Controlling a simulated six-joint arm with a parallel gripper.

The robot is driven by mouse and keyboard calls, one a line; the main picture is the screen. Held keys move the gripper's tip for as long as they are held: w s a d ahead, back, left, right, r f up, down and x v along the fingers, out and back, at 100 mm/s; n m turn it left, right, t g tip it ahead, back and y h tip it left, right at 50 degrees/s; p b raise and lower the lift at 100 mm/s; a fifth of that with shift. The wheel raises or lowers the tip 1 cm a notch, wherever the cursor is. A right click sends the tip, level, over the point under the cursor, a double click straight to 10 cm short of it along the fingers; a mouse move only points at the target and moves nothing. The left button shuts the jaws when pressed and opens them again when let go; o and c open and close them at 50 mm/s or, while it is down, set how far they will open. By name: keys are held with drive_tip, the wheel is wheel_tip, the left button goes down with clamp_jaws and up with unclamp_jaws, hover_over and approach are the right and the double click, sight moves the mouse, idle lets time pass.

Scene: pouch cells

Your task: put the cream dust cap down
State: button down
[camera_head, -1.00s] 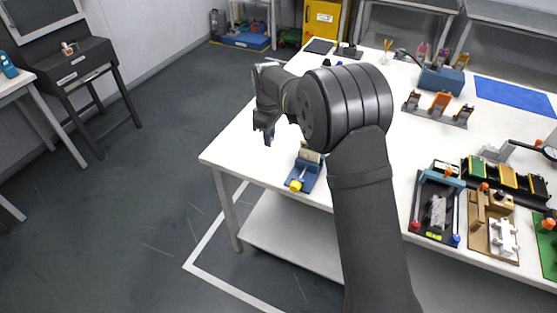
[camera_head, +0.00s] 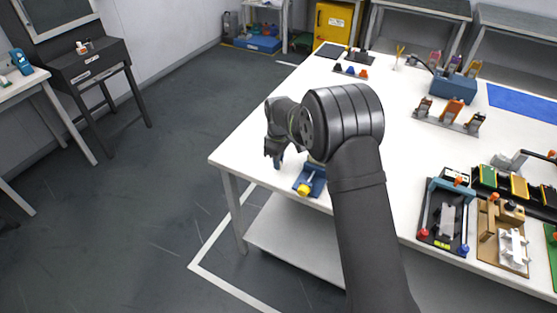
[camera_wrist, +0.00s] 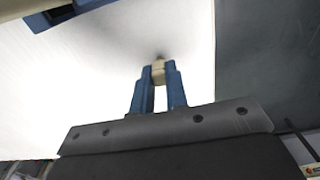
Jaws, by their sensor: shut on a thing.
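My gripper (camera_wrist: 159,78) shows in the wrist view with its two blue fingers shut on the cream dust cap (camera_wrist: 159,72). The cap sits between the fingertips, close to the white table top (camera_wrist: 60,110). A dark contact-like shadow shows just beyond the cap; I cannot tell whether the cap touches the table. In the head view my gripper (camera_head: 277,162) points down over the table's near left corner, left of the blue vise-like fixture. The cap is hidden there.
The blue fixture with a yellow knob (camera_head: 304,189) stands just right of my gripper. Several fixtures, such as the black one with red and blue knobs (camera_head: 443,215), fill the right side. The table's left edge is near. The white surface behind my gripper is clear.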

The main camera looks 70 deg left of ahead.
drive_tip(key=c, duration=1.4)
unclamp_jaws()
drive_tip(key=shift+f, duration=0.1)
drive_tip(key=shift+c, duration=0.2)
wheel_tip(320, 180, up, 12)
wheel_tip(320, 180, down, 12)
drive_tip(key=shift+r, duration=1.9)
drive_tip(key=shift+f, duration=0.1)
